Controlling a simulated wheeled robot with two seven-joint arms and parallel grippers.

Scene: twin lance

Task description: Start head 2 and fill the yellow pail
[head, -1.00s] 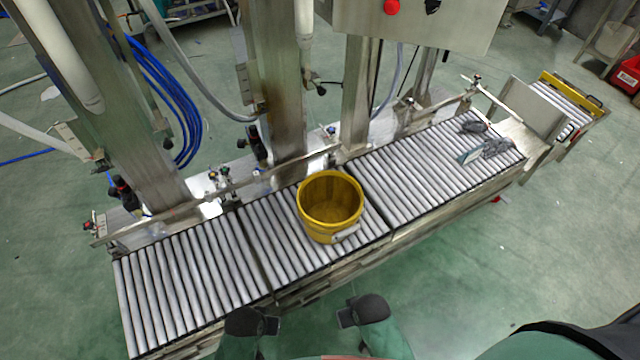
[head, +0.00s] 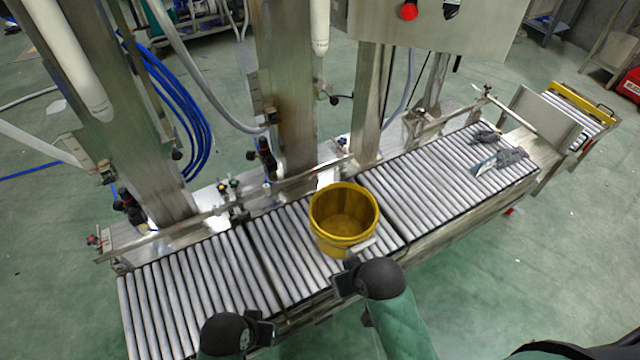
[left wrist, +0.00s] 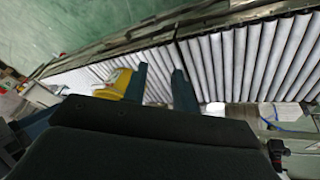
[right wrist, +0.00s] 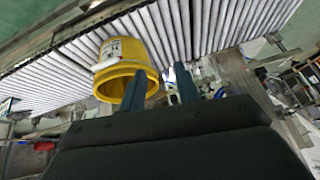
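The open yellow pail (head: 332,243) stands upright on the roller conveyor (head: 185,285); it looks empty, with a pale label or handle part on its near side. White filling tubes hang at the left (head: 75,60) and centre (head: 320,25); no head numbers are readable. A control box (head: 465,25) with a red button (head: 409,11) is at the top. My right gripper (head: 349,275) is open just in front of the pail; in the right wrist view the pail (right wrist: 110,68) lies beside and behind one finger, contact unclear. My left gripper (head: 265,328) is open and empty near the conveyor's front edge.
Steel columns (head: 285,90) and a guide rail with valves stand along the conveyor's far side. Grey items (head: 498,160) lie on the rollers at the right. Blue hoses (head: 185,115) hang at the left. The rollers left of the pail are clear.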

